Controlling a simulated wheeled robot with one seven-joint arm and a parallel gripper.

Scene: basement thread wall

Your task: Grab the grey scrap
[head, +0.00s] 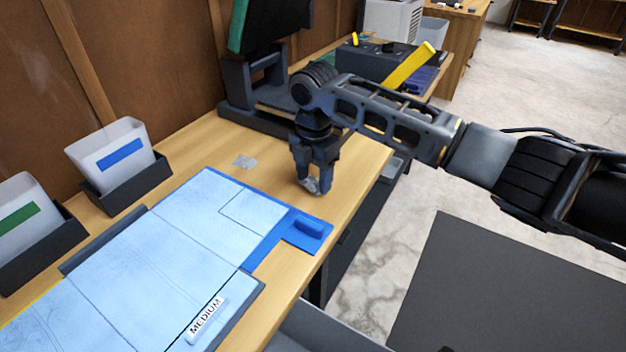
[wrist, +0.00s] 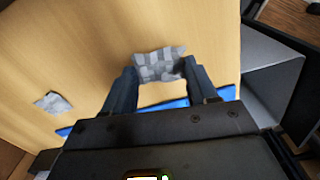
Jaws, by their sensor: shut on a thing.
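A crumpled grey scrap (wrist: 159,62) is between the fingertips of my gripper (wrist: 159,75) in the wrist view. My gripper is shut on this scrap. In the head view, my gripper (head: 314,184) points down at the wooden table near its right edge, with a small part of the scrap (head: 311,186) showing at the tips. I cannot tell whether the scrap still touches the table. A second flat grey scrap (head: 244,162) lies on the bare wood to the left; it also shows in the wrist view (wrist: 52,102).
A light blue board marked MEDIUM (head: 180,250) with a blue corner piece (head: 308,232) lies in front of my gripper. Two labelled bins (head: 112,155) stand along the wall at left. A dark stand (head: 262,95) is behind. Bare wood lies between the scraps.

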